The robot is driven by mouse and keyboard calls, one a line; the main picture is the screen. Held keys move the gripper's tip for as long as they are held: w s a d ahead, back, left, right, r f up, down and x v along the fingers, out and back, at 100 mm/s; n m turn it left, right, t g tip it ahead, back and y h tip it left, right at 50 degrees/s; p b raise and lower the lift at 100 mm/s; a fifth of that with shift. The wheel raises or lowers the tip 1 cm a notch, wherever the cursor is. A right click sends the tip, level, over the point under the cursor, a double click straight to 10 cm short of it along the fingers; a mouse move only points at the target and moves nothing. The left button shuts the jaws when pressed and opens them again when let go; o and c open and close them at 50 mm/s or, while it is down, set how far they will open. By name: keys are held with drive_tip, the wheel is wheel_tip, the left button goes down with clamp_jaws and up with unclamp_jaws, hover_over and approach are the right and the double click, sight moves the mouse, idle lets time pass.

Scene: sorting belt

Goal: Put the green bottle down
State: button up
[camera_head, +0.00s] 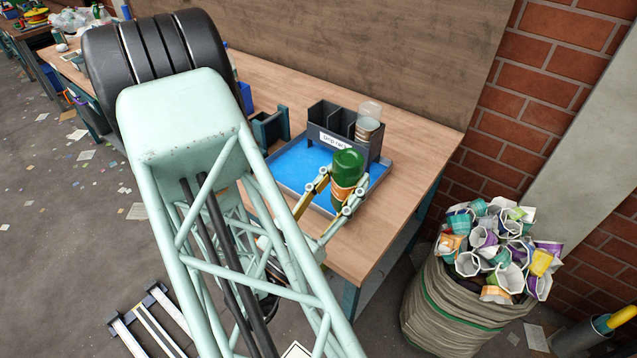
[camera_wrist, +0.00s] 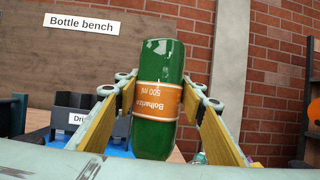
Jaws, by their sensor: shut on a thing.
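The green bottle (camera_head: 347,165) with an orange label is held between the two fingers of my gripper (camera_head: 336,193), over the front right part of the blue tray (camera_head: 300,166). In the wrist view the bottle (camera_wrist: 160,62) stands nearly upright between the yellow-padded fingers (camera_wrist: 160,96), and its label print reads upside down. A dark rack (camera_head: 325,138) labelled as a drip rack stands along the tray's back edge.
The wooden bench (camera_head: 400,118) is bare right of the tray. A sack of crushed cups (camera_head: 455,300) stands on the floor at right. A "Bottle bench" sign (camera_wrist: 82,26) hangs behind.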

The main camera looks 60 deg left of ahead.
drive_tip(key=shift+n+y, duration=0.4)
drive_tip(key=shift+y, duration=0.4)
drive_tip(key=shift+s+a+r, duration=0.1)
drive_tip(key=shift+s+a, duration=0.15)
drive_tip(key=shift+s, duration=0.45)
drive_tip(key=shift+s+a+r, duration=0.1)
drive_tip(key=shift+s+a, duration=0.2)
drive_tip(key=shift+s, duration=0.4)
drive_tip(key=shift+s+a+r, duration=0.1)
drive_tip(key=shift+s+a, duration=0.15)
drive_tip(key=shift+s, duration=0.45)
